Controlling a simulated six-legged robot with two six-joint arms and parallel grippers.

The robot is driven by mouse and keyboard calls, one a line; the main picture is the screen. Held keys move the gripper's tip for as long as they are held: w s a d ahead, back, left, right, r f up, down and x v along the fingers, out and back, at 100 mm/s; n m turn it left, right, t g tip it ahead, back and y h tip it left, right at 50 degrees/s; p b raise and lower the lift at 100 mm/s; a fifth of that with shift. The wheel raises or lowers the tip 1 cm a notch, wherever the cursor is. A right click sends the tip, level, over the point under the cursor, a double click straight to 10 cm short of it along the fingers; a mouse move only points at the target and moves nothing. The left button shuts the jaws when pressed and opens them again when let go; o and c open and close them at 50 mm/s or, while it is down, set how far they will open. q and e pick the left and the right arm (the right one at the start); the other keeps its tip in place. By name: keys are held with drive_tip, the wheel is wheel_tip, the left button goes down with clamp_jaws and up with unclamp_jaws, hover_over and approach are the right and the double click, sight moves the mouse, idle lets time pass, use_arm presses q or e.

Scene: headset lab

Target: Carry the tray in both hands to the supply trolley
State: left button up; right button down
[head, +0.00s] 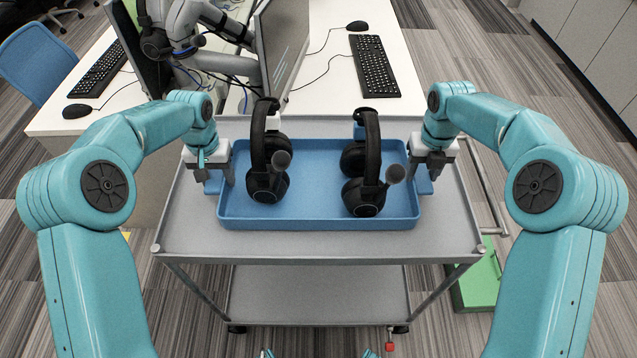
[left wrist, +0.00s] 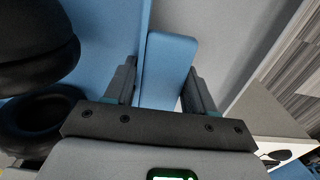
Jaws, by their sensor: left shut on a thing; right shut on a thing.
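The blue tray (head: 318,224) is over the top shelf of the grey supply trolley (head: 320,246); I cannot tell whether it rests on the shelf or is just above it. Two black headsets with microphones stand in the tray, one at the left (head: 268,160) and one at the right (head: 366,165). My left gripper (head: 213,184) is shut on the tray's left handle, which shows between its fingers in the left wrist view (left wrist: 168,70). My right gripper (head: 430,180) is shut on the tray's right handle.
Behind the trolley is a white desk (head: 415,95) with monitors, a keyboard (head: 374,65) and a mouse (head: 357,27). A blue chair (head: 38,65) is at the far left. A green box (head: 478,280) is on the floor right of the trolley. Bare shelf shows in front of the tray.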

use_arm(q)
drive_tip(key=o, duration=1.4)
drive_tip(key=shift+f, duration=0.25)
use_arm(e)
drive_tip(key=shift+c, duration=2.4)
unclamp_jaws()
drive_tip(key=shift+f, duration=0.3)
drive_tip(key=shift+r, duration=0.1)
drive_tip(key=shift+r, duration=0.35)
wheel_tip(320, 180, up, 7)
drive_tip(key=shift+f, duration=0.15)
use_arm(q)
wheel_tip(320, 180, up, 12)
drive_tip(key=shift+r, duration=0.1)
drive_tip(key=shift+s, duration=0.2)
use_arm(e)
drive_tip(key=shift+s+f, duration=0.1)
drive_tip(key=shift+s, duration=0.05)
